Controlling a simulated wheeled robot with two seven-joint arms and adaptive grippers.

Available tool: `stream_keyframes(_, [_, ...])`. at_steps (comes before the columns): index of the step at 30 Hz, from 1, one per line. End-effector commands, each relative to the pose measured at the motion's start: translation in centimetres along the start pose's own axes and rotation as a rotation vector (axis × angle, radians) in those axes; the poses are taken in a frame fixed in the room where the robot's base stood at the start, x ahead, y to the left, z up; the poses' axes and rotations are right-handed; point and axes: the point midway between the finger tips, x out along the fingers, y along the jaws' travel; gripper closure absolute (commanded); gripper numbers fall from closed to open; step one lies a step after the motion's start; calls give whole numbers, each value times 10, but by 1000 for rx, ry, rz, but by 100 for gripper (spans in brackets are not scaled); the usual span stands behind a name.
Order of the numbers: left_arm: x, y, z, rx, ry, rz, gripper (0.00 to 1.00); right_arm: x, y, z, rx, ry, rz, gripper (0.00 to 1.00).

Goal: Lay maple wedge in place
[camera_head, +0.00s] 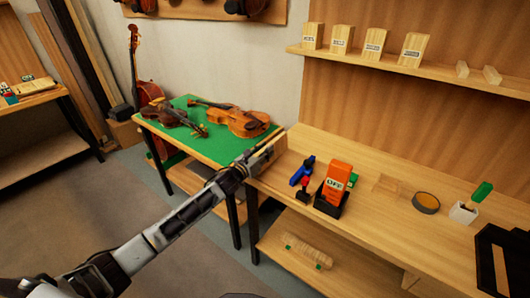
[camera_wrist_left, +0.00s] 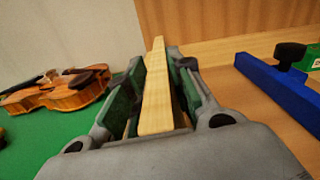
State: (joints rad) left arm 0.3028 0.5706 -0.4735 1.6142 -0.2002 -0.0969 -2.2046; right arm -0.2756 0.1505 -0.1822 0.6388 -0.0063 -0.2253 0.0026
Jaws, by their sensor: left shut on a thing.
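My left gripper (camera_head: 268,152) reaches in from the left to the gap between the green table and the workbench's left end. In the left wrist view, its two green-padded fingers (camera_wrist_left: 158,88) are shut on a long pale wooden strip, the maple wedge (camera_wrist_left: 157,85). The wedge points away from the palm, between the fingers. Two more pale wedge-like pieces (camera_head: 462,69) lie on the wall shelf at the right. My right gripper is not in view.
The workbench (camera_head: 390,235) carries a blue clamp (camera_head: 302,172), an orange box marked OFF (camera_head: 336,183), a round dish (camera_head: 426,203) and a white cup (camera_head: 463,212). Violins (camera_head: 236,119) lie on the green table (camera_head: 205,150). Labelled blocks (camera_head: 375,45) stand on the shelf (camera_head: 430,72).

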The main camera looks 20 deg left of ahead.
Motion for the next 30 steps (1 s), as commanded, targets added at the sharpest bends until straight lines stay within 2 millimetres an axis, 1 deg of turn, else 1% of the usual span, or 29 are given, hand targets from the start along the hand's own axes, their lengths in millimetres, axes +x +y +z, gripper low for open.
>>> stream_keyframes(1, [0,0,-1,0,0,0,76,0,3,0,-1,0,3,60])
stream_keyframes(6, [0,0,0,0,0,0,55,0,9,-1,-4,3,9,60])
stream_keyframes(11, [0,0,0,0,0,0,55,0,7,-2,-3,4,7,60])
stream_keyframes(20, [0,0,2,0,0,0,55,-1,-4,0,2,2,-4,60])
stream_keyframes(25, [-8,0,0,0,1,0,55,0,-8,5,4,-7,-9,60])
stream_keyframes(30, [-20,0,0,1,1,0,55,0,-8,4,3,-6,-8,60])
